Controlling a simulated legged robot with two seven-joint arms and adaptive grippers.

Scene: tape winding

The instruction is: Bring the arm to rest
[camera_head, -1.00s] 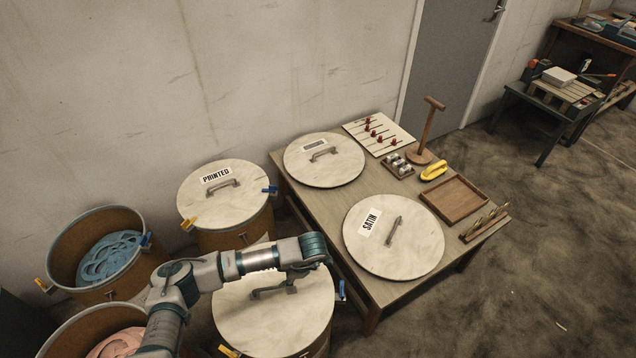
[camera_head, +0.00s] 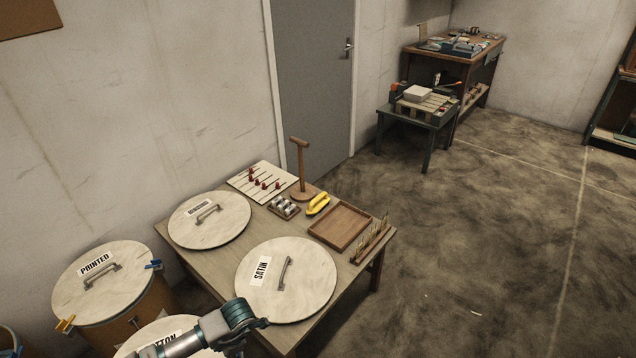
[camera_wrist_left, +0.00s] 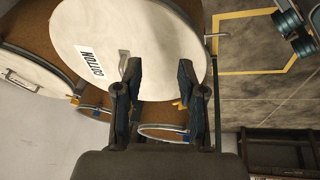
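My left arm (camera_head: 215,327) comes in at the bottom of the head view, beside the drum lid labelled COTTON (camera_head: 150,338), which is partly cut off by the frame edge. In the left wrist view my left gripper (camera_wrist_left: 160,72) is open, its two dark fingers apart with nothing between them. The white COTTON lid (camera_wrist_left: 160,30) lies beyond the fingers; its grey handle (camera_wrist_left: 123,62) shows close to the left fingertip in the picture, and I cannot tell the gap. My right gripper is not in view.
A PRINTED drum (camera_head: 100,282) stands at left. The table (camera_head: 222,254) holds a SATIN lid (camera_head: 287,280), another lid (camera_head: 210,220), a wooden tray (camera_head: 341,228), a yellow tool (camera_head: 318,204) and a wooden stand (camera_head: 302,170). The floor at right (camera_head: 480,250) is open.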

